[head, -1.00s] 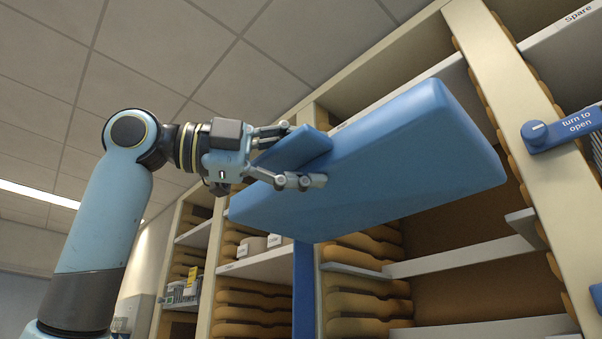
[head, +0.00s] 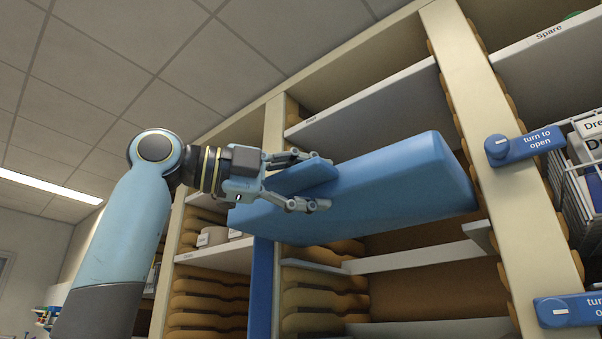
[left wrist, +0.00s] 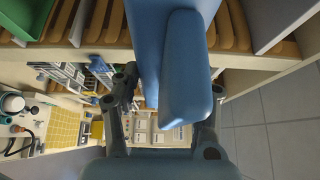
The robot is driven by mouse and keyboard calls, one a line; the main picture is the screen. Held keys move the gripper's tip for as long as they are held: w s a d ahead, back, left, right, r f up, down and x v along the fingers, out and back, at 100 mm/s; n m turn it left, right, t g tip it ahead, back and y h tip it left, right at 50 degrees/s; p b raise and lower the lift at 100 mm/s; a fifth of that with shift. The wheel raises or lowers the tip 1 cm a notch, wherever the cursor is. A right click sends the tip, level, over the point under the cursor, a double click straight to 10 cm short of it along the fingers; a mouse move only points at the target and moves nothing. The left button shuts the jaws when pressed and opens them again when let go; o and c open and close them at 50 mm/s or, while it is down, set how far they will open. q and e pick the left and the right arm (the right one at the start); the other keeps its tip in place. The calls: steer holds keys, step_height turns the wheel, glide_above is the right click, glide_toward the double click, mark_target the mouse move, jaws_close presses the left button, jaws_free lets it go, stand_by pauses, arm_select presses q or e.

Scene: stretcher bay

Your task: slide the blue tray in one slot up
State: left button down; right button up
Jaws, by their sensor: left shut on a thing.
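The blue tray (head: 390,190) is a thick slab with a raised grip block (head: 303,178) on its near left side. My left gripper (head: 318,183) is shut on that grip block and holds the tray in the air. The tray is in front of the middle cabinet bay, below the upper white shelf (head: 375,100) and above a lower white shelf (head: 415,257). Whether its far edge is inside the bay I cannot tell. In the left wrist view the grip block (left wrist: 185,75) sits between the two fingers. My right gripper is not in view.
Cream uprights (head: 480,150) bound the bay, with tan slotted runners (head: 315,300) along its sides. Blue "turn to open" latches (head: 525,143) are on the right upright. A wire basket (head: 580,180) stands right of it. A blue vertical strip (head: 262,285) is below the tray.

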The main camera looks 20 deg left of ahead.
mark_target(367, 225)
arm_select(q)
steer(key=shift+w+d+p, duration=0.2)
steer(key=shift+w+d, duration=0.1)
steer(key=shift+w, duration=0.4)
steer(key=shift+w+d+p, duration=0.2)
steer(key=shift+w+d, duration=0.1)
steer(key=shift+w, duration=0.4)
steer(key=shift+w+d+f+p, duration=0.15)
steer(key=shift+w+d, duration=0.25)
steer(key=shift+w, duration=0.6)
steer(key=shift+w+d+r+p, duration=0.15)
steer(key=shift+w+d, duration=0.3)
steer(key=shift+w, duration=0.6)
steer(key=shift+w+d+f+p, duration=0.15)
steer(key=shift+w+d, duration=0.25)
steer(key=shift+w, duration=0.6)
steer(key=shift+w+d+f+p, duration=0.1)
steer(key=shift+w+d, duration=0.2)
steer(key=shift+w, duration=0.45)
steer(key=shift+w+d+p, duration=0.15)
steer(key=shift+w+d, duration=0.2)
steer(key=shift+w, duration=0.45)
steer(key=shift+w+d+f+p, duration=0.1)
steer(key=shift+w+d, duration=0.2)
steer(key=shift+w, duration=0.45)
steer(key=shift+w+d, duration=0.35)
steer(key=shift+w, duration=0.5)
steer(key=shift+f+b, duration=0.85)
steer(key=shift+f, duration=0.25)
